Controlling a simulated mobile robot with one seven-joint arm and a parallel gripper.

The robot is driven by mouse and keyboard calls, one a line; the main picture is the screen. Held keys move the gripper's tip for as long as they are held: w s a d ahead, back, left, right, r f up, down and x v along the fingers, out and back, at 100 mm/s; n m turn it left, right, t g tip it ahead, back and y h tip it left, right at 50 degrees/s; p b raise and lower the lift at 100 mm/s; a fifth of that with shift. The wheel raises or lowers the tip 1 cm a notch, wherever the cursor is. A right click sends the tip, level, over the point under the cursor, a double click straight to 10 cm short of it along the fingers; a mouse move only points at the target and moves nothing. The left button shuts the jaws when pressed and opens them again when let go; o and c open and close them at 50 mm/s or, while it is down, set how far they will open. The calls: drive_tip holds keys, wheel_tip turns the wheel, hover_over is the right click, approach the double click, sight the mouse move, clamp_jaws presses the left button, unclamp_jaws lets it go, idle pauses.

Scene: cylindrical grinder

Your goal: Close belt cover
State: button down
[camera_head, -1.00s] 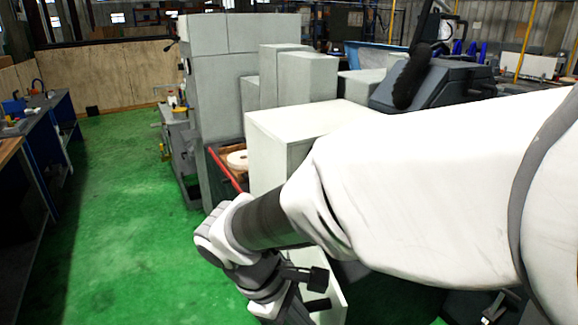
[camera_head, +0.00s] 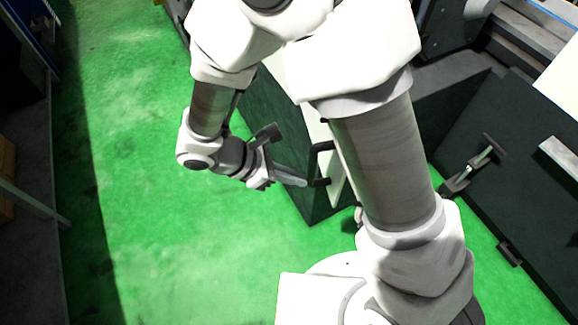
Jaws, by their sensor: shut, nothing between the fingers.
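A pale panel (camera_head: 318,130) with a black bar handle (camera_head: 318,165) stands at the centre, seen steeply from above and partly hidden behind my arm; it looks like the belt cover. How far it stands open I cannot tell from this angle. My gripper (camera_head: 303,182) is shut with nothing in it. Its fingertips point right, at the lower end of the handle, close to it or touching; I cannot tell which.
A dark green machine side (camera_head: 275,115) lies behind my gripper. A dark machine base (camera_head: 525,170) with a metal lever (camera_head: 475,165) stands at the right. Green floor (camera_head: 130,200) is clear to the left, up to a dark bench (camera_head: 25,150) at the left edge.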

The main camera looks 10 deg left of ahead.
drive_tip(key=w+d+f+p, duration=0.1)
drive_tip(key=w+d+f, duration=0.1)
drive_tip(key=d, duration=0.5)
drive_tip(key=shift+f, duration=0.75)
drive_tip(key=shift+w+d, duration=0.2)
drive_tip(key=shift+d, duration=0.05)
